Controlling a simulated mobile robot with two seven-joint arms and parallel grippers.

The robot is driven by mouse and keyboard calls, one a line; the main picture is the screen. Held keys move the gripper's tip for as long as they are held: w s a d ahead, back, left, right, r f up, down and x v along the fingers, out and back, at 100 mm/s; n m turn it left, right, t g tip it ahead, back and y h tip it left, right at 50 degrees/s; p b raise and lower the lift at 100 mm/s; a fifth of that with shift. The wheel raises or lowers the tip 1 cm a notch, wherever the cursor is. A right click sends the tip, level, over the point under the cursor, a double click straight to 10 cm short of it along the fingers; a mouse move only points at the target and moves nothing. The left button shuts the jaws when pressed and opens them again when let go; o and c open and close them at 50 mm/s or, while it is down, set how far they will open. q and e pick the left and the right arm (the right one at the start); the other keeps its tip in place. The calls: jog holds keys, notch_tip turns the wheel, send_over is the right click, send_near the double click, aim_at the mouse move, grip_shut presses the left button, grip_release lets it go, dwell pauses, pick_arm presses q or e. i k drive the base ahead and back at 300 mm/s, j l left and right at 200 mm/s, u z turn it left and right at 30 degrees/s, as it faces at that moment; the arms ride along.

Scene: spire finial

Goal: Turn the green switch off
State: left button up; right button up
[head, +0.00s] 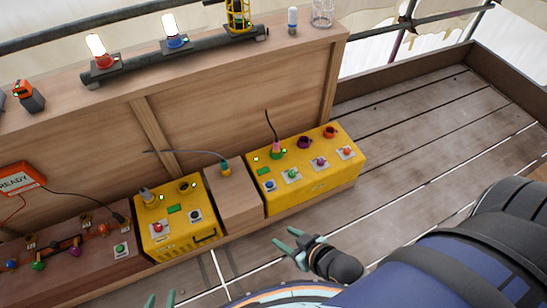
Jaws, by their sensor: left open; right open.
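A green switch (291,174) sits on a pale plate on the sloped front of the right yellow box (313,188), between a blue and a purple switch. Another green-topped control (120,248) is on a pale plate on the brown box at the left. I cannot tell the position of either one. My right gripper (285,238) is open and empty, in front of and below the right yellow box, apart from it. My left gripper (160,299) shows only its fingertips at the bottom edge, open, in front of the left yellow box. Nothing shows between them.
The left yellow box (180,241) has a red and a dark switch and a handle. Cables rise from plugs on the boxes. A shelf above carries a red lamp (104,60), a blue lamp (175,40) and a glass jar (322,13). The plank floor at right is clear.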

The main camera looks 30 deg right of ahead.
aim_at(292, 173)
jog(key=i+l+u, duration=0.2)
jog(key=l, duration=0.35)
jog(key=i+l+u, duration=0.15)
jog(key=i+l, duration=0.15)
jog(key=l, duration=0.15)
jog(key=i+l, duration=0.2)
jog(key=l, duration=0.15)
jog(key=i+l, duration=0.15)
jog(key=l, duration=0.15)
